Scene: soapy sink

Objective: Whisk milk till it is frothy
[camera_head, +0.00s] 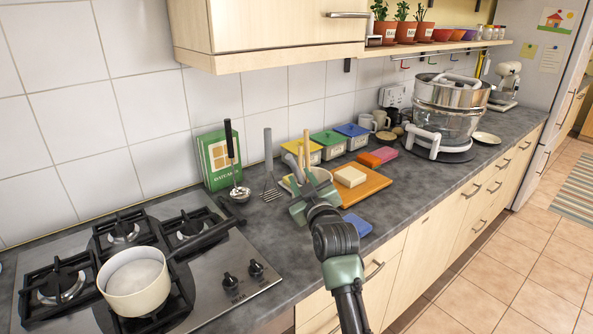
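A cream pot (135,290) stands on the front burner of the hob at the lower left, with white milk (135,276) inside. Whether the milk is frothy is too small to tell. A grey long-handled tool (269,160) stands by the wall with a slatted or wire head low down; I cannot tell if it is a whisk. My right gripper (308,198) is over the counter beside a pale bowl (323,174) and some upright handles. Its fingers hide part of that spot, and whether it holds anything is unclear. My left gripper is not in view.
A ladle (237,185) leans by a green box (215,160). An orange board (366,184) with a pale block (350,176) and a blue sponge (357,224) lie right of my gripper. A large steamer (446,110) stands further right. An upper cabinet (280,30) overhangs the counter.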

